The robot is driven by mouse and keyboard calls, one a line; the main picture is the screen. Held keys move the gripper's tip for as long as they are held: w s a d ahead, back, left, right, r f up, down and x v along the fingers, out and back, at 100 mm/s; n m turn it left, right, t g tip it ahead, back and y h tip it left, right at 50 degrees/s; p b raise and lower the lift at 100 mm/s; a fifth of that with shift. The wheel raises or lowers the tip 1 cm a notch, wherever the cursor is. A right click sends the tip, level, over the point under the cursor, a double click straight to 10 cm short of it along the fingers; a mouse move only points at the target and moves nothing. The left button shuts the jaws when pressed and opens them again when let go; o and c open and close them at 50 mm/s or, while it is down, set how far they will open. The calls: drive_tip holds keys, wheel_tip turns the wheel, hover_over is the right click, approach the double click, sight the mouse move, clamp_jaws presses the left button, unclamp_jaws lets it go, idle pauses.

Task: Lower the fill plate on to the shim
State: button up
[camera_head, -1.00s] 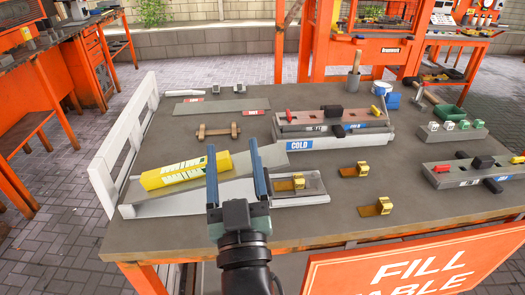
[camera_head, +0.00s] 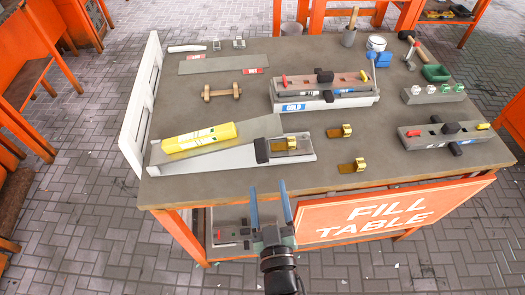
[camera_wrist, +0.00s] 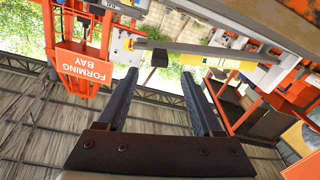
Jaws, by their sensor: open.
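A grey plate, seemingly the fill plate (camera_head: 254,128), lies tilted over a white base (camera_head: 212,168), with a yellow bag (camera_head: 200,137) on its left part. A black block (camera_head: 262,150) is at its front right edge, beside a brass tabbed piece, likely the shim (camera_head: 287,144). I cannot tell whether plate and shim touch. My gripper (camera_head: 270,188) is open and empty, in front of the table and apart from the plate. In the wrist view the two fingers (camera_wrist: 160,82) stand wide apart, with the black block (camera_wrist: 158,56) and yellow bag (camera_wrist: 220,62) beyond them.
The table (camera_head: 225,200) holds two more brass pieces (camera_head: 341,131) to the right. A block assembly labelled COLD (camera_head: 300,105) stands behind, and another block set (camera_head: 440,135) is at right. A wooden dumbbell-shaped piece (camera_head: 222,93) lies behind the plate. An orange FILL TABLE sign (camera_head: 385,212) hangs in front.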

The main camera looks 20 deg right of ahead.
sight(263, 163)
drive_tip(key=x, duration=1)
drive_tip(key=shift+w, duration=0.25)
clamp_jaws()
idle(1.0)
